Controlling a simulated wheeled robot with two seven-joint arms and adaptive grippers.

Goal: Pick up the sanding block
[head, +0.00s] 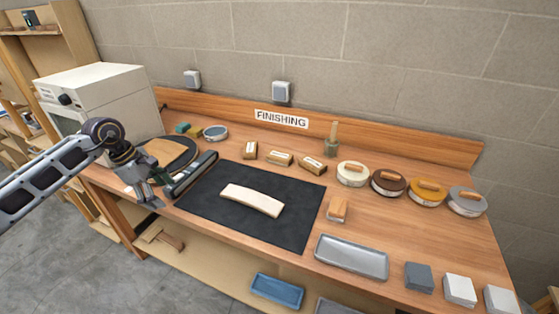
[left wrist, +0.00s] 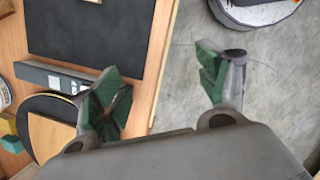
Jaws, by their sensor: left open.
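A small block with an orange-brown wooden top and a pale base, which looks like the sanding block (head: 338,208), sits on the bench just right of the black mat (head: 220,210). A pale curved wooden piece (head: 252,200) lies on the mat. My left gripper (head: 150,194) is at the bench's front left edge, far left of the block, with the mat between them. Its green-padded fingers are spread and empty in the left wrist view (left wrist: 163,78), over the bench edge and floor. The block does not show there. My right gripper is not in view.
A long dark bar (head: 194,174) and a round black-rimmed board (head: 168,155) lie close to my left gripper. A grey tray (head: 351,257) lies in front of the block. Several lidded tins, including a cream one (head: 353,174), stand behind it.

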